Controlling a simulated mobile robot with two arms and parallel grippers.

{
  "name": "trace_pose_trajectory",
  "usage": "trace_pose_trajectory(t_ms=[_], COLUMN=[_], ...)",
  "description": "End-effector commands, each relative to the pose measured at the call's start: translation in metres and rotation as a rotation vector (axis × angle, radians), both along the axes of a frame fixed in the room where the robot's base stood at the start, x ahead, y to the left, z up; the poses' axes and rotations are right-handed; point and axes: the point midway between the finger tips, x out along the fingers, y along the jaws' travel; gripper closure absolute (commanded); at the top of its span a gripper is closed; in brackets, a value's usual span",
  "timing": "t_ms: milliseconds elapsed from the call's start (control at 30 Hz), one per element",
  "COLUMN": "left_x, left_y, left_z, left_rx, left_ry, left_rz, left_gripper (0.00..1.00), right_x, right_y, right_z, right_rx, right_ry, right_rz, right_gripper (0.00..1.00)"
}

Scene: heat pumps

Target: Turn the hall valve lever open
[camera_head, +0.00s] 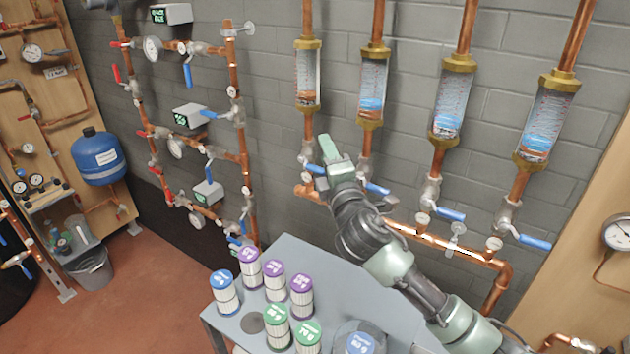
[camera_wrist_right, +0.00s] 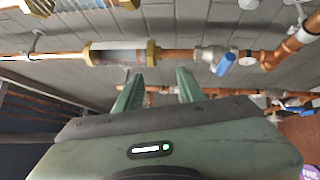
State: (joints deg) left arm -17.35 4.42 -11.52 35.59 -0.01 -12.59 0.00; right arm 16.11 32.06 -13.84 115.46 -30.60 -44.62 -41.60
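Several valves with blue levers sit under the glass cylinders on the grey wall. From left to right, their levers are the first (camera_head: 316,168), second (camera_head: 377,188), third (camera_head: 450,214) and fourth (camera_head: 535,242). I cannot read which one is the hall valve. My right gripper (camera_head: 328,150) is in front of the wall by the first and second valves, partly covering the pipes there. In the right wrist view its two fingers (camera_wrist_right: 158,76) stand apart with nothing held between them. A blue lever (camera_wrist_right: 226,64) shows to their right, apart from them. My left gripper is out of view.
A grey table (camera_head: 340,275) with several labelled filter cartridges (camera_head: 276,327) stands below my right arm. A copper manifold (camera_head: 440,240) runs along the wall beneath the valves. Another pipe rack (camera_head: 240,130) with red and blue levers is at left, near a blue tank (camera_head: 98,158).

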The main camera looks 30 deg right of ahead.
Motion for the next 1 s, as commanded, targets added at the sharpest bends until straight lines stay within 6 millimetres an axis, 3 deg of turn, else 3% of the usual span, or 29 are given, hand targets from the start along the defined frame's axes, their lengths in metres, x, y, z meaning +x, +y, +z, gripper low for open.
trace_pose_trajectory(t_ms=[33,100,200,333,567,1000], left_x=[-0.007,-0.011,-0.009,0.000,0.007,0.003], left_y=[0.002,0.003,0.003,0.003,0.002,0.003], left_z=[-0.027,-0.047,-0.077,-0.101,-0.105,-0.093], left_rx=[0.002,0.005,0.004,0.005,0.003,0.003], left_ry=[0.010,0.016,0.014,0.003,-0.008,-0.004], left_rz=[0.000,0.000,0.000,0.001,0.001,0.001], left_gripper=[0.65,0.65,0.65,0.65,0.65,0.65], right_x=[0.000,0.000,0.001,0.001,0.008,0.068], right_y=[0.000,0.000,0.000,0.000,-0.002,-0.017], right_z=[-0.026,-0.046,-0.077,-0.100,-0.105,-0.095], right_rx=[-0.001,-0.001,-0.001,0.000,0.001,0.001], right_ry=[0.000,0.000,0.000,-0.001,-0.001,0.000], right_rz=[0.000,0.000,0.000,0.000,-0.001,-0.001], right_gripper=[0.61,0.61,0.61,0.61,0.61,0.61])
